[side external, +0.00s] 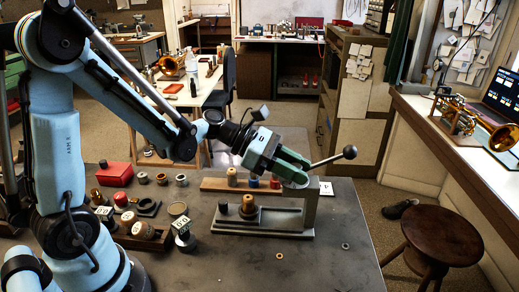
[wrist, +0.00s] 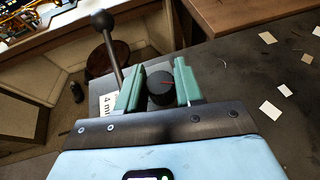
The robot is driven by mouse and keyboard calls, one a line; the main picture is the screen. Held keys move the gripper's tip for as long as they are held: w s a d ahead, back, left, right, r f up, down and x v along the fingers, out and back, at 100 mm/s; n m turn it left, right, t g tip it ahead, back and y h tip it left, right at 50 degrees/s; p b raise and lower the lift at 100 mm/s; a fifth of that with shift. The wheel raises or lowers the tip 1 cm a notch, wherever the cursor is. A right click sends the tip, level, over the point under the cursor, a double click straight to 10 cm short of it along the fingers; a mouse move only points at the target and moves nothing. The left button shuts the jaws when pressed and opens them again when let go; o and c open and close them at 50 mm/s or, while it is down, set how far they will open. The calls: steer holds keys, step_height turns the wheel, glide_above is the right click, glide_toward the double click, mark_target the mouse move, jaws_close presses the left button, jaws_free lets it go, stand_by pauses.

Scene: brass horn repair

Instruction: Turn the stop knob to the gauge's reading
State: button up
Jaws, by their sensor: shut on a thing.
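My gripper (wrist: 159,88) has its two green fingers on either side of a round black knob (wrist: 160,92) and is shut on it. In the side view my gripper (side external: 297,172) is at the top of a grey bench press (side external: 262,222), and the knob is hidden there. A white label (wrist: 108,103) beside the left finger seems to read "4 mm". A small block with a white face (side external: 184,230), perhaps the gauge, stands left of the press; its marks are too small to read surely.
The press's lever with a black ball end (side external: 349,152) sticks out close to my gripper. A wooden rack (side external: 213,186) with several spools is behind the press. A red box (side external: 115,174) and several small parts are at the left. The front of the bench is mostly clear.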

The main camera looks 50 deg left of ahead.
steer(key=m+g+h, duration=0.2)
steer(key=m+g, duration=0.2)
steer(key=g, duration=0.1)
steer(key=shift+a, duration=0.1)
steer(key=shift+m+g, duration=2.3)
steer(key=shift+g, duration=0.1)
steer(key=o, duration=1)
steer(key=shift+c, duration=0.2)
steer(key=v, duration=0.3)
steer(key=shift+r, duration=0.4)
step_height(320, 180, up, 6)
steer(key=shift+r, duration=0.1)
